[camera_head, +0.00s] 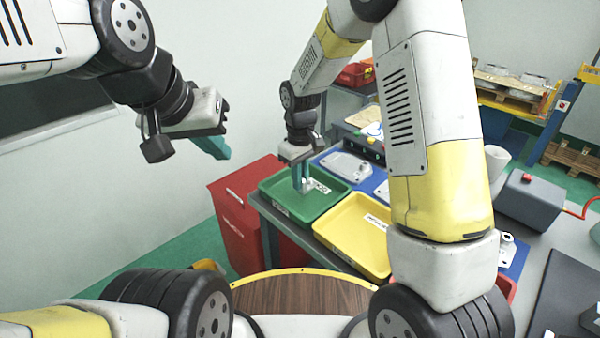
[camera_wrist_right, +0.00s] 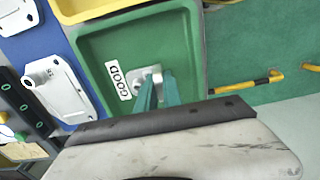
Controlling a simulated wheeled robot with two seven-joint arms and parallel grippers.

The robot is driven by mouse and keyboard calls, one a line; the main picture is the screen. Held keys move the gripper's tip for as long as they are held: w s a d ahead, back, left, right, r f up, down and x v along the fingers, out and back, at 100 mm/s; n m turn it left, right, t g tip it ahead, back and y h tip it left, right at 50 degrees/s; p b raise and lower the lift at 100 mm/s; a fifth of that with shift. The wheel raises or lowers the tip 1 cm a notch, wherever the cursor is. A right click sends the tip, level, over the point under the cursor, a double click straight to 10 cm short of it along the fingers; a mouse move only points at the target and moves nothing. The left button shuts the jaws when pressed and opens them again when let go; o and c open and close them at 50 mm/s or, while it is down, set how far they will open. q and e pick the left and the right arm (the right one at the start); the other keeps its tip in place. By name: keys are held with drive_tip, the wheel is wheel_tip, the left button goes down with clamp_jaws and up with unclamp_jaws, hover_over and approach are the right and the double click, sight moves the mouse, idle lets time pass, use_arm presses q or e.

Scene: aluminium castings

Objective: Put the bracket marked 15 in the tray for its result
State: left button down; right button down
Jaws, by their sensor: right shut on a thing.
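The green tray (camera_head: 276,202) stands on the bench. In the right wrist view the green tray (camera_wrist_right: 105,47) has a GOOD label. My right gripper (camera_head: 302,188) reaches down over it. The teal fingers (camera_wrist_right: 157,92) are shut on a small pale metal bracket (camera_wrist_right: 140,75), over or in the tray near the label. I cannot tell whether the bracket touches the tray floor, and no number on it is legible. The yellow tray (camera_head: 352,243) is beside the green one, without a visible part in it. My left gripper (camera_head: 216,148) hangs in the air at the left, away from the trays; its finger gap is unclear.
Pale castings (camera_head: 348,166) lie on a blue mat beyond the trays, also in the right wrist view (camera_wrist_right: 60,88). A red bin (camera_head: 238,215) stands left of the bench. A grey box with a red button (camera_head: 530,200) is at the right. My right arm hides part of the bench.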

drive_tip(key=shift+w+a, duration=0.15)
drive_tip(key=shift+w, duration=0.25)
drive_tip(key=shift+f, duration=1.8)
drive_tip(key=shift+f, duration=0.1)
drive_tip(key=c, duration=1.5)
unclamp_jaws()
